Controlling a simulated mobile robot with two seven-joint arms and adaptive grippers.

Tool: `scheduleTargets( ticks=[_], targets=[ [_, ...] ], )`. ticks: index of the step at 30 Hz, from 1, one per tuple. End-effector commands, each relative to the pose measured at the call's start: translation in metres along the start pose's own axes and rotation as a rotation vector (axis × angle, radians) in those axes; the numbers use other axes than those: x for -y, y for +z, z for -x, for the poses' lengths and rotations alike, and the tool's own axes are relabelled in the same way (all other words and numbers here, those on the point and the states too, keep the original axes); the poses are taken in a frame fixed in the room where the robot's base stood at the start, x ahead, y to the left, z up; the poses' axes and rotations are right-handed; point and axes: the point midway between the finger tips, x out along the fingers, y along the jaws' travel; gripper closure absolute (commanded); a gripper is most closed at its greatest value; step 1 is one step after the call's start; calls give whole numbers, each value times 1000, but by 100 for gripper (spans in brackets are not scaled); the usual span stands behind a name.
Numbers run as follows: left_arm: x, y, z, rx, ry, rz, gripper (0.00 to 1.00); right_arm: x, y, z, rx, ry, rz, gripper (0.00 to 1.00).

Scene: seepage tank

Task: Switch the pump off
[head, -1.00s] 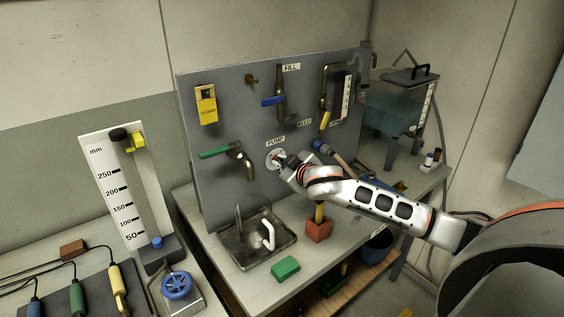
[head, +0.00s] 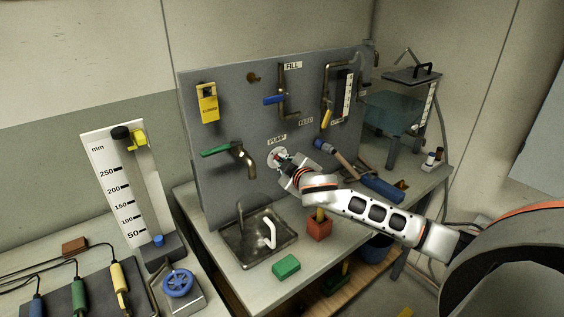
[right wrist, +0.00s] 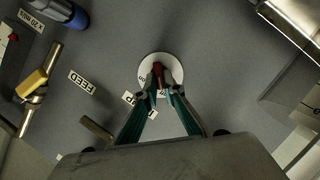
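The pump switch is a red knob (right wrist: 158,72) on a round white dial (right wrist: 148,66), under the PUMP label (head: 277,140) on the grey panel. In the head view the dial (head: 273,155) is partly covered by my right gripper (head: 284,160). In the right wrist view the two fingertips of my right gripper (right wrist: 160,88) lie close on either side of the red knob and appear shut on it. The fingers and palm hide the lower part of the dial and its markings. My left gripper is not in view.
A green-handled tap (head: 222,152) is left of the dial. A blue-ended hose fitting (head: 322,146) is close on its right. A water tank (head: 392,110) stands at the right.

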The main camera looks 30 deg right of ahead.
Motion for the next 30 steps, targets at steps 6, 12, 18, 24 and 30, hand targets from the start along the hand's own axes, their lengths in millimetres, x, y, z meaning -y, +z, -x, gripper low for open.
scheduleTargets(
  ticks=[6,12,18,24,30],
  targets=[
    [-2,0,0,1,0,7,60,0,1,0,1,0,1,75],
    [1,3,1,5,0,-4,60,0,0,1,0,-1,0,75],
    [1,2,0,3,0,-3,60,1,1,19,0,-2,0,75],
    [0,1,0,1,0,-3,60,2,1,58,0,-3,0,75],
    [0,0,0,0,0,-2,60,1,1,96,0,-2,0,75]
  ],
)
